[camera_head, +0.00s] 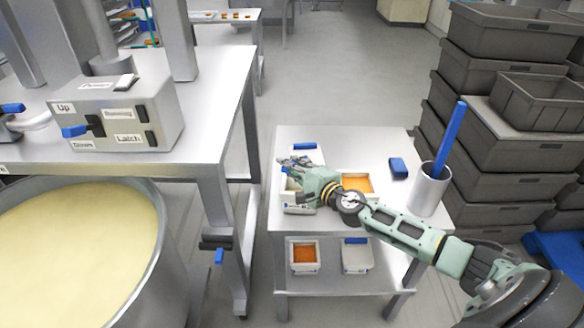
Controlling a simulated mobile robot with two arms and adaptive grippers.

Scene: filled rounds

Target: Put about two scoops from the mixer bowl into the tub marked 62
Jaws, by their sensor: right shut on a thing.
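The mixer bowl (168,285), at the lower left, is a large metal bowl holding a pale yellow mass. My right gripper (291,162) is over the left part of the small table. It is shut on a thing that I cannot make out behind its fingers. A white tub (309,152) with a blue part shows just behind it, and another white tub (297,209) is partly hidden below it. A tub with orange contents (357,184) stands to its right. A blue-handled tool (451,138) stands in a grey cylinder (428,191). I cannot read 62 on any tub. My left gripper is not in view.
A small blue block (398,168) lies on the small table (390,143). The lower shelf holds an orange-filled tub (303,270) and a white tub with blue (355,262). Grey crates (497,125) are stacked at right. A control box (110,112) sits on the left bench.

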